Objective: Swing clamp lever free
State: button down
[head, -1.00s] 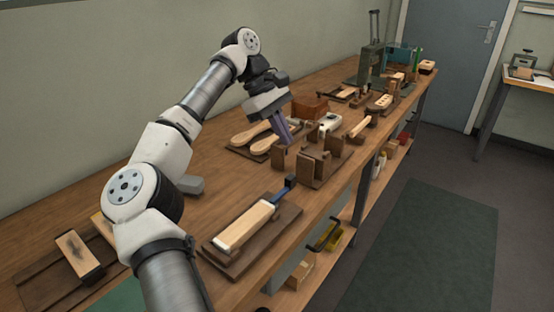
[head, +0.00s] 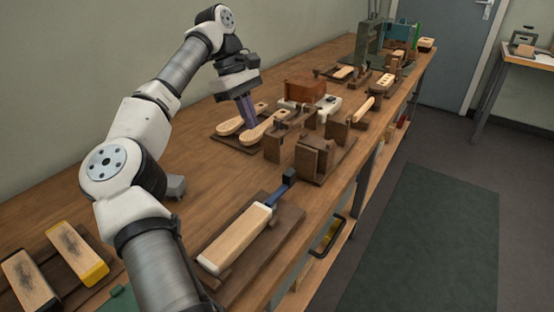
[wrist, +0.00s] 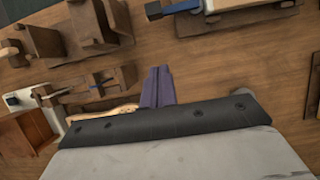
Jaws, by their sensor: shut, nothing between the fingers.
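The clamp lever (head: 279,192) is a blue bar with a black end. It sticks out from the far end of a pale wooden block (head: 236,238) on a dark wooden board (head: 284,236). In the wrist view the closed fingers (wrist: 158,72) stand over the bench.
Brown wooden fixtures (head: 311,161) stand between my gripper and the bench's front edge. A reddish-brown box (head: 306,90) and a white device (head: 327,105) stand farther back. Bare bench (head: 215,180) lies left of the lever.

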aim_at(279, 190)
jog(key=shift+f, duration=0.15)
jog(key=b+x, duration=0.1)
jog(key=x, duration=0.9)
jog(key=shift+s+f, duration=0.1)
jog(key=shift+s+d+r, duration=0.1)
jog(key=shift+s+d, duration=0.25)
jog(key=shift+d, duration=0.2)
jog(key=shift+s+d+r, duration=0.15)
jog(key=shift+s+d, duration=0.2)
jog(key=shift+d, duration=0.2)
jog(key=shift+s+d, duration=0.35)
jog(key=shift+d, duration=0.2)
